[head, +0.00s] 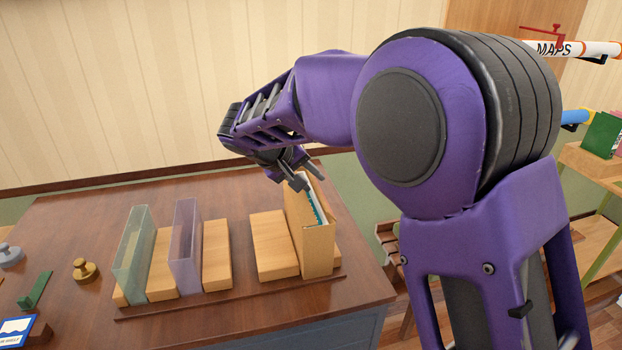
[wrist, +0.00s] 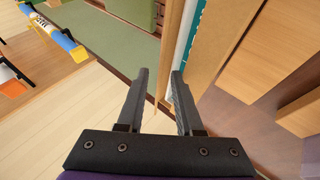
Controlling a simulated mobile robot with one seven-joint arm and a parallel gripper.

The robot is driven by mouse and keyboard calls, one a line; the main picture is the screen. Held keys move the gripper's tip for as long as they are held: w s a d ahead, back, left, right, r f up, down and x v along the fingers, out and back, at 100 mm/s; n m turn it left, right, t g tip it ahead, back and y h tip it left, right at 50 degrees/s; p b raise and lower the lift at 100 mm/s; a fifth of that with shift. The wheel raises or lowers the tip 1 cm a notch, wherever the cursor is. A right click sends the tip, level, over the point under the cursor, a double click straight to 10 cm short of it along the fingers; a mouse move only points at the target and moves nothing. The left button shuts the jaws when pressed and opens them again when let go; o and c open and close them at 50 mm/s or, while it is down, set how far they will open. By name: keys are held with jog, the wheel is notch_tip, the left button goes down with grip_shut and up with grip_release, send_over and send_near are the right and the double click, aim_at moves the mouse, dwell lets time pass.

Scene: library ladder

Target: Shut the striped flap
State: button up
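No flap with clear stripes can be made out. The nearest match is a narrow teal-and-white piece (head: 318,208) in an upright tan wooden case (head: 318,252) at the right of the desk. The teal strip also shows in the wrist view (wrist: 197,32), beside the case's tan wall (wrist: 174,40). My gripper (head: 308,178) is over the top of this case, fingers pointing down and right. In the wrist view my gripper (wrist: 160,82) has its fingers apart, with the tan wall's edge near the gap. Whether they touch it cannot be told.
Upright green (head: 133,255) and purple (head: 185,247) clear panels stand among wooden blocks (head: 274,245) on the brown desk (head: 75,225). A brass weight (head: 85,270) sits left. A shelf (head: 590,165) and a MAPS tube (head: 570,48) are right. The desk's back left is clear.

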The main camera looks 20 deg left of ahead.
jog(key=shift+w+f, duration=0.1)
grip_shut()
dwell(1.4)
